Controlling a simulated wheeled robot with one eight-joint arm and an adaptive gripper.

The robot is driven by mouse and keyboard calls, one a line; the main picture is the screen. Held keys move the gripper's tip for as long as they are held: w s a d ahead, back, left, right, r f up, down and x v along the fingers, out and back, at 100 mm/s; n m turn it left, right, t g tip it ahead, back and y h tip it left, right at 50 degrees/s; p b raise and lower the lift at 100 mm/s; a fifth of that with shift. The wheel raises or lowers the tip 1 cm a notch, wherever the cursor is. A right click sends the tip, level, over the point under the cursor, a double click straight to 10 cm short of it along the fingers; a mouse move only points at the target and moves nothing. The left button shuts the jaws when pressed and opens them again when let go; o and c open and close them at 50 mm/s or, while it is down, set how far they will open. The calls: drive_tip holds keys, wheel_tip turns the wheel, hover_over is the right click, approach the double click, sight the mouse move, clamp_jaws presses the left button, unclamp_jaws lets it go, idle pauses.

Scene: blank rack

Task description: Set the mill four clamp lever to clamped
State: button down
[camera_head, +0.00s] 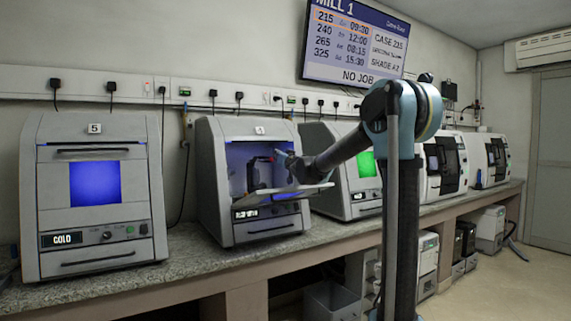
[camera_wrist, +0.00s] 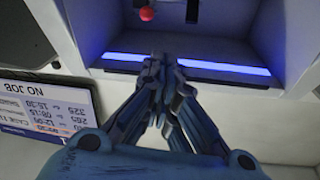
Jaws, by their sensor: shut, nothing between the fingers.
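Mill four (camera_head: 220,180) is the second machine from the left, with a plate reading 4. Its front is open and its chamber glows blue. In the wrist view, a red ball knob (camera_wrist: 147,14) on a dark stem sits inside the chamber at the top edge; it looks like the clamp lever's end. Most of the lever is out of frame, so its setting cannot be told. My gripper (camera_wrist: 166,62) is shut and empty, its fingertips over the blue light strip (camera_wrist: 220,67) and apart from the knob. In the head view my gripper (camera_head: 282,156) is at the chamber's right side.
An open door panel (camera_head: 285,191) juts out below the chamber. Mill five (camera_head: 95,190) stands left and a machine with a green screen (camera_head: 365,165) right, on the stone counter (camera_head: 190,258). A wall monitor (camera_head: 352,42) hangs above.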

drive_tip(key=s+a+r+n+g, duration=0.2)
drive_tip(key=s+a+n, duration=0.3)
drive_tip(key=s+a, duration=0.4)
drive_tip(key=s+a+r+n+g+y, duration=0.1)
drive_tip(key=s+a+n+g, duration=0.3)
drive_tip(key=s+a, duration=0.6)
drive_tip(key=s+r+n, duration=0.1)
drive_tip(key=s+n, duration=0.1)
drive_tip(key=s, duration=0.1)
drive_tip(key=shift+n+g, duration=0.3)
drive_tip(key=shift+d, duration=0.15)
